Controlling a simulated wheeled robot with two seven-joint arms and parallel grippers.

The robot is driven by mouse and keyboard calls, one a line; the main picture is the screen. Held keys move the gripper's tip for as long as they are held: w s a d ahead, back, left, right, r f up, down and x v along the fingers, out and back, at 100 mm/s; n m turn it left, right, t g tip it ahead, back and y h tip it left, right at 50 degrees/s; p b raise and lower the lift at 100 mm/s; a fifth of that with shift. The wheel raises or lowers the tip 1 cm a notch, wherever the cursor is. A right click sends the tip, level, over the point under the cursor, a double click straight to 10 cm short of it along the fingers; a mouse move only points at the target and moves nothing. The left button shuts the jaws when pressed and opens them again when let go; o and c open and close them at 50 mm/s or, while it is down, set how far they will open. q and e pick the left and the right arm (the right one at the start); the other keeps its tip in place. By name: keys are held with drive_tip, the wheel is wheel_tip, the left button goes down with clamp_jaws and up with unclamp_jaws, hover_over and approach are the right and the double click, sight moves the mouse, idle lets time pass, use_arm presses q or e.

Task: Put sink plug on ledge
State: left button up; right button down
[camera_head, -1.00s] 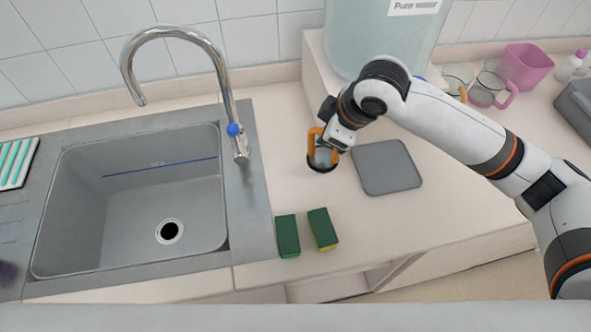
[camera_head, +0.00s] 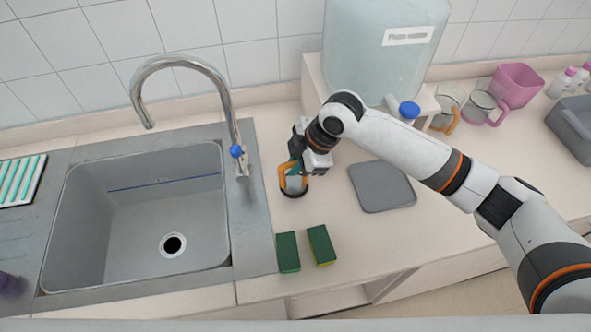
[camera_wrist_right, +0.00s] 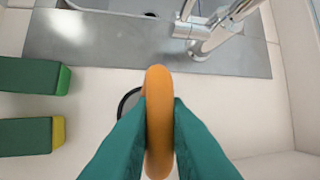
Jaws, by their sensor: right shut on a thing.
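My right gripper (camera_head: 291,168) has its teal fingers shut on the orange handle of the sink plug (camera_head: 295,190). The plug has a tall orange loop, a greyish middle and a black rim. It is over the counter just right of the sink; I cannot tell whether it touches the surface. In the right wrist view, the orange loop (camera_wrist_right: 159,110) stands between the fingers, and part of the black rim shows behind it. A pale ledge (camera_head: 270,95) runs along the foot of the tiled wall behind the counter. My left gripper is not in view.
The sink (camera_head: 140,230) and faucet (camera_head: 232,110) are left of the plug. Two green sponges (camera_head: 288,252) lie in front, and a grey mat (camera_head: 382,186) lies right. A large water jug (camera_head: 375,50) stands on a raised block behind. Mugs and a pink cup (camera_head: 516,86) are farther right.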

sight(287, 182)
wheel_tip(287, 182, down, 3)
drive_tip(key=shift+f+p, duration=0.1)
drive_tip(key=shift+p, duration=0.3)
drive_tip(key=c, duration=1.4)
unclamp_jaws()
drive_tip(key=shift+f, duration=0.15)
drive_tip(key=b+v, duration=0.2)
drive_tip(key=v, duration=1)
